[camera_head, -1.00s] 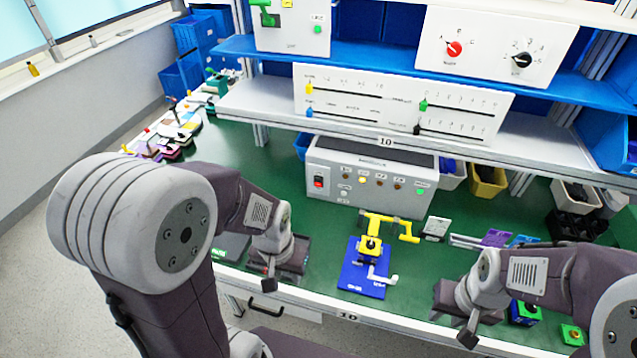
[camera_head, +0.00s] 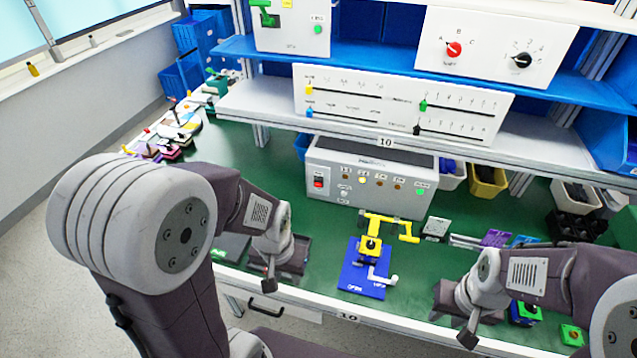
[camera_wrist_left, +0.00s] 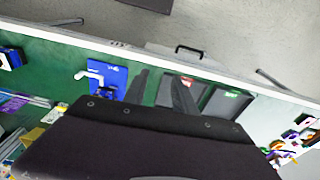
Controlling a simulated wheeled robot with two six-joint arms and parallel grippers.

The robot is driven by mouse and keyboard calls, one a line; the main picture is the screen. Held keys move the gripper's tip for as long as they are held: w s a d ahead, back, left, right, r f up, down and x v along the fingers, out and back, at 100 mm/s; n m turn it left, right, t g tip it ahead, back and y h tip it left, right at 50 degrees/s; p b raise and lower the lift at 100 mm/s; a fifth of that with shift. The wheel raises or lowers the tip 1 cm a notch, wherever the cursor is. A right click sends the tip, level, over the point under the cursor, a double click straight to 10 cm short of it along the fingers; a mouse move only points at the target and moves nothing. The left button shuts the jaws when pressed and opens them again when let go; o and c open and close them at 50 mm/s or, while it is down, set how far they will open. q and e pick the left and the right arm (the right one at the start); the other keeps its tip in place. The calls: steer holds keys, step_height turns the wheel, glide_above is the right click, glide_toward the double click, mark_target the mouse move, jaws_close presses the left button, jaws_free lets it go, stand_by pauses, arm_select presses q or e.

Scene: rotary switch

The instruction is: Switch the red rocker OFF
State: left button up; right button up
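The red rocker (camera_head: 318,182) sits at the left end of the front of a light grey control box (camera_head: 368,178) at the back of the green bench. Which way it is pressed is too small to tell. My left gripper (camera_head: 290,258) is over the bench near its front edge, in front of the box and apart from the rocker. In the left wrist view its two dark fingers (camera_wrist_left: 161,84) stand apart with nothing between them. My right gripper (camera_head: 455,296) is low at the right front, its fingers mostly hidden by the wrist. The rocker is not in the wrist view.
A blue plate with a yellow valve (camera_head: 370,246) and white handle stands right of my left gripper. A shelf with a white slider panel (camera_head: 400,104) overhangs the box. Bins (camera_head: 487,181) stand to the right. Green bench surface is clear between left gripper and box.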

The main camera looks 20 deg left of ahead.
arm_select(q)
steer(key=shift+c, duration=0.3)
jaws_close()
stand_by(1.6)
